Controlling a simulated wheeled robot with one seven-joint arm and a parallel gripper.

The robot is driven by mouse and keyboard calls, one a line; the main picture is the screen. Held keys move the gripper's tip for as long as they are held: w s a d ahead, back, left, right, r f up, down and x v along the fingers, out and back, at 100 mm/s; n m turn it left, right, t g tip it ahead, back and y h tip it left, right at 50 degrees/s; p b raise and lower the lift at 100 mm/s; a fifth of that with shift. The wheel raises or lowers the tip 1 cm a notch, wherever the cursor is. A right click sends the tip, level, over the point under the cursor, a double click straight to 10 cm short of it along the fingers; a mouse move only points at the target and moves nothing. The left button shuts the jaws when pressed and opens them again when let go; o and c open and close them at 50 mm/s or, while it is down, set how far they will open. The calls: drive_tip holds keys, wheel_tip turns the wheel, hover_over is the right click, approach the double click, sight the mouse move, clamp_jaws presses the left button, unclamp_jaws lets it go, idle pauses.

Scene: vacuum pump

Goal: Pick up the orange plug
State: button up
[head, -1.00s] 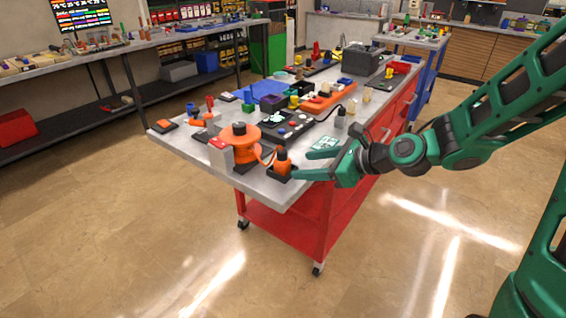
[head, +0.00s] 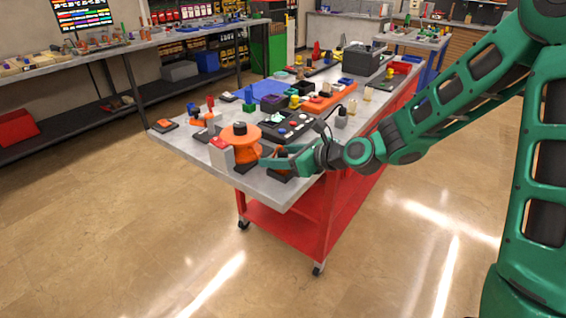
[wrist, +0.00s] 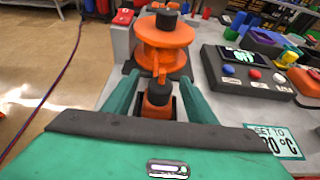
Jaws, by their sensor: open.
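The orange plug (wrist: 157,103), with a dark top, stands in a black square base (wrist: 174,108) near the table's corner. In the wrist view it is between the two green fingers of my open gripper (wrist: 158,90), with gaps visible on both sides. In the head view my gripper (head: 275,160) is at the plug and hides most of it. An orange spool-shaped part (wrist: 164,45) with a black knob stands just beyond the plug. An orange piece runs between the two.
A dark control box (wrist: 245,75) with coloured buttons is to the right, and a printed temperature card (wrist: 275,141) lies nearer. A white block with a red top (head: 220,152) stands left of the spool. The floor left of the table is clear.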

drive_tip(key=shift+x, duration=0.9)
drive_tip(key=c, duration=1.2)
drive_tip(key=shift+r, duration=0.15)
